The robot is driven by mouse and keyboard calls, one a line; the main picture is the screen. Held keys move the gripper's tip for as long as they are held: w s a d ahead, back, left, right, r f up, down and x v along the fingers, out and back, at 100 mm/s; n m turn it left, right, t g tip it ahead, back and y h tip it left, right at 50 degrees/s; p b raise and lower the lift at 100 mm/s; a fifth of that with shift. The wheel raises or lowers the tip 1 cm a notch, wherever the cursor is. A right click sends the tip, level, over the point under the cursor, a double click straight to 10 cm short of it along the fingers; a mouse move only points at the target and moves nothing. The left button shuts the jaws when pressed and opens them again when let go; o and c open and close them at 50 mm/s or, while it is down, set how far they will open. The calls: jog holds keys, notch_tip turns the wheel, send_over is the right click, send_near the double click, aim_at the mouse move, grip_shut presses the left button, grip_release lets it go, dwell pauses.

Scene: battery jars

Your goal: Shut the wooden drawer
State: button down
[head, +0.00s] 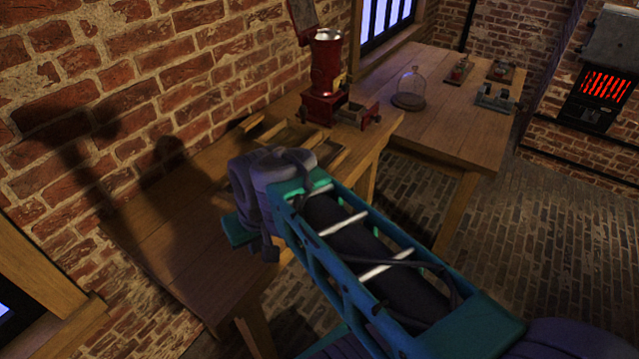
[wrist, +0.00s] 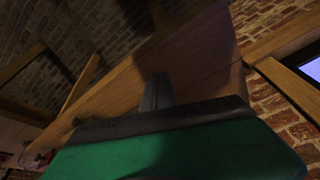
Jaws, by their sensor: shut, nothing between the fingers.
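A small wooden drawer (head: 357,115) with a red front stands pulled out of the base of a red grinder (head: 325,80) on the long workbench (head: 165,225) in the head view. The drawer's open top shows, and it points to the right. My gripper (wrist: 157,82) shows in the wrist view as shut, dark fingers with nothing held, in front of a brown wooden surface. In the head view my arm hides its fingertips. The hand is over the near part of the bench, left of the drawer and apart from it. I cannot make out the drawer in the wrist view.
A shallow wooden tray (head: 318,136) with compartments lies between my arm and the grinder. A glass dome (head: 411,88) and small devices (head: 496,97) stand on the second table (head: 445,125). A brick wall runs behind the bench. The bench's left part is clear.

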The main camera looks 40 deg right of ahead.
jog(key=w+d+m+y+p, duration=0.1)
jog(key=w+d+m, duration=0.2)
jog(key=d, duration=0.4)
jog(key=w+d+m+y, duration=0.1)
jog(key=w+d+m, duration=0.25)
jog(key=d, duration=0.45)
jog(key=s+d+m+t+y+p, duration=0.1)
jog(key=s+d+m+t, duration=0.25)
jog(key=d, duration=0.65)
jog(key=s+d+m+t+p, duration=0.1)
jog(key=s+d+m+t, duration=0.1)
jog(key=s+d, duration=0.5)
jog(key=shift+m, duration=0.3)
jog(key=shift+w+a+f+p, duration=0.35)
jog(key=shift+w+f, duration=0.8)
jog(key=shift+w, duration=0.9)
jog(key=shift+w+a+f+p, duration=0.35)
jog(key=shift+w+f, duration=0.85)
jog(key=shift+w, duration=0.85)
jog(key=shift+w+a+f+p, duration=0.3)
jog(key=shift+w+f, duration=0.85)
jog(key=shift+w, duration=0.9)
jog(key=shift+d, duration=0.1)
